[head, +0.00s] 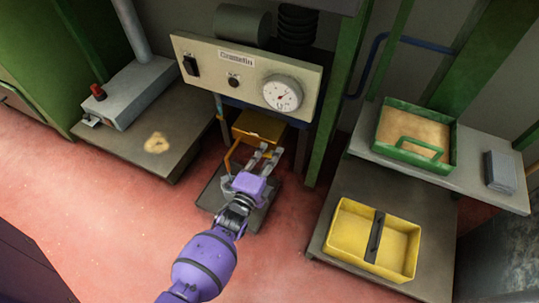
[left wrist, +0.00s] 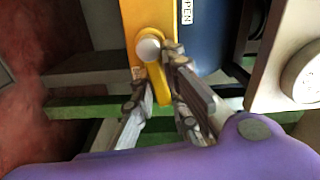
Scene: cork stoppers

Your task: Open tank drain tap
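The tap's yellow handle (left wrist: 158,88) shows in the left wrist view, running down from a round grey hub (left wrist: 148,47) on a yellow-orange plate. Beside it, on a dark blue surface, is an "OPEN" label (left wrist: 187,12). My left gripper (left wrist: 155,68) has its fingers apart, one on each side of the handle. The right-hand finger is very close to the handle; I cannot tell if it touches. In the head view my left gripper (head: 263,156) is below the control panel, in front of a yellow-orange box (head: 258,125); the handle is hard to make out there. My right gripper is not in view.
A cream panel (head: 215,65) with a dial gauge (head: 282,93) overhangs the tap area. A green post (head: 327,130) stands to its right. A yellow divided bin (head: 349,226) and a green tray (head: 398,160) are at right. Red floor at the lower left is clear.

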